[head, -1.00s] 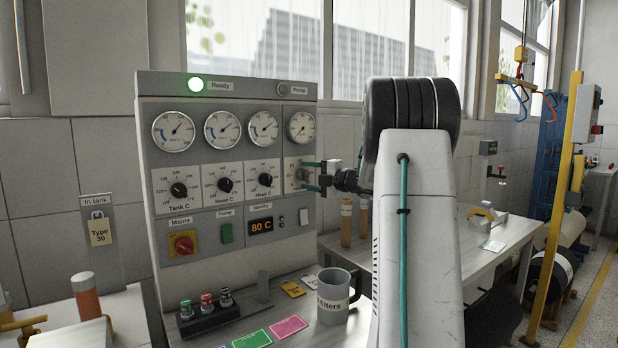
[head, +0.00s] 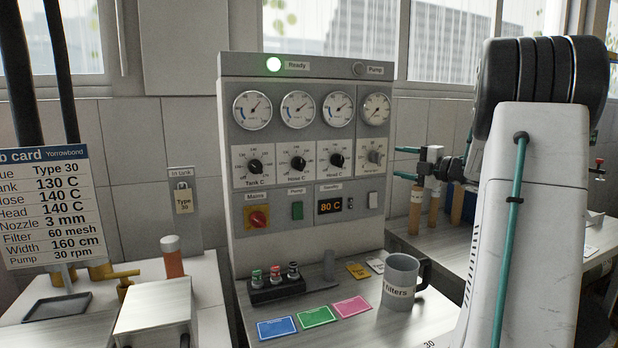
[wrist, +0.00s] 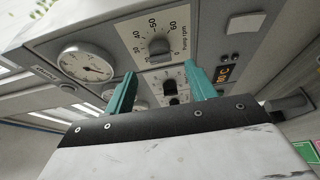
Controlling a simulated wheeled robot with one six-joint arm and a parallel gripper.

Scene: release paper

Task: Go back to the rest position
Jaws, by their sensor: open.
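My gripper (head: 407,163) is open and empty in the head view, just right of the control panel (head: 236,130) and level with its row of dials. My white arm stands at the right of that view. In the wrist view my gripper's two teal fingers (wrist: 156,95) are spread apart with nothing between them. The pump rpm dial (wrist: 159,46) shows beyond the fingertips, apart from them. The same dial shows in the head view (head: 374,156).
A grey filters mug (head: 399,282), coloured cards (head: 317,316) and a black holder with small fittings (head: 276,288) sit on the bench below the panel. A job card (head: 45,205) stands at left. Brown cylinders (head: 416,210) stand on the right bench.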

